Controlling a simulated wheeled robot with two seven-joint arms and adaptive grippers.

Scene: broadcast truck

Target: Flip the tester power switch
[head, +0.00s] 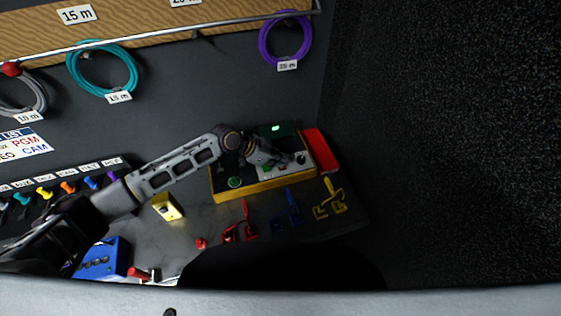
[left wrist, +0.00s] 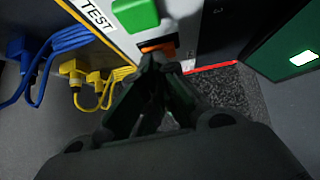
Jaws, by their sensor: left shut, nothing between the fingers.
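The tester (head: 240,191) is a yellow-edged box with a dark and pale top, standing on the bench below the wall. In the left wrist view its pale panel carries a TEST label (left wrist: 97,14), a green button (left wrist: 136,14) and a small orange switch (left wrist: 158,47). My left gripper (head: 284,163) reaches over the tester from the left, shut and empty. In the left wrist view its fingertips (left wrist: 160,62) are at the lower edge of the orange switch; I cannot tell if they touch it. My right gripper is not in view.
A lit green screen (head: 276,128) stands behind the tester, with a red item (head: 322,151) to its right. Red (head: 240,231), blue (head: 287,214) and yellow (head: 331,203) cables lie in front. A yellow device (head: 167,207) and a blue box (head: 104,259) are left.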

